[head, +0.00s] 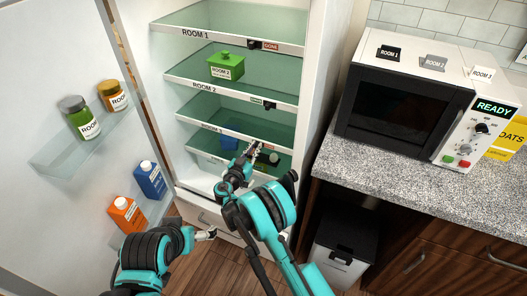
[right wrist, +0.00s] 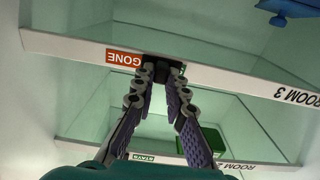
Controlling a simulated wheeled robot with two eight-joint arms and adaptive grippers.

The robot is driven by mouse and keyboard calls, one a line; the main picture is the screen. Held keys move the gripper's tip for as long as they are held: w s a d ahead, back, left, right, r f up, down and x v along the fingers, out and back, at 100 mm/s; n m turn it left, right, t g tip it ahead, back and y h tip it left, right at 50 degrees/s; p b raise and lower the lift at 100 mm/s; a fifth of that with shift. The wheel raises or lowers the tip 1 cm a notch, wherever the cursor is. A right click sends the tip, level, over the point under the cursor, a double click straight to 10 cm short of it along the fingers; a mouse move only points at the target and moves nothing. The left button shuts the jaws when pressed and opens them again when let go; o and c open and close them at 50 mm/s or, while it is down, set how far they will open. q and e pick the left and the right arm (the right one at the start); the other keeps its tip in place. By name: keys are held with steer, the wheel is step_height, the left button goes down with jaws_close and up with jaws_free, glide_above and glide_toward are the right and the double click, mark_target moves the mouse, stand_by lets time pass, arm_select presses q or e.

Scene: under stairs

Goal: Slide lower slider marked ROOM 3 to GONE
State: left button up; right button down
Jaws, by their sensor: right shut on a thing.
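The ROOM 3 shelf edge (head: 205,128) is a white strip in the open fridge; it shows upside down in the right wrist view (right wrist: 230,83). Its red GONE label (right wrist: 125,58) is uncovered in the right wrist view. The dark slider (right wrist: 163,62) sits beside that label, toward the ROOM 3 lettering. My right gripper (right wrist: 163,78) is shut on the slider, one finger at each side; its fingertips also show at the shelf edge in the head view (head: 251,152). There, the arm partly hides the slider. My left gripper (head: 208,234) is low, left of the right arm, its jaws unclear.
The ROOM 1 (head: 215,36) and ROOM 2 (head: 225,91) shelf edges are above, each with a dark slider. A green ROOM 2 container (head: 226,66) stands inside. The fridge door (head: 60,170) with bottles and jars is open at left. A counter with a microwave (head: 410,100) is at right.

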steer(key=shift+w+a, duration=0.25)
steer(key=shift+a, duration=0.35)
steer(key=c, duration=1.5)
jaws_free()
steer(key=shift+a, duration=0.1)
steer(key=shift+c, duration=0.2)
steer(key=v, duration=0.7)
steer(key=shift+s, duration=0.2)
steer(key=shift+a, duration=0.15)
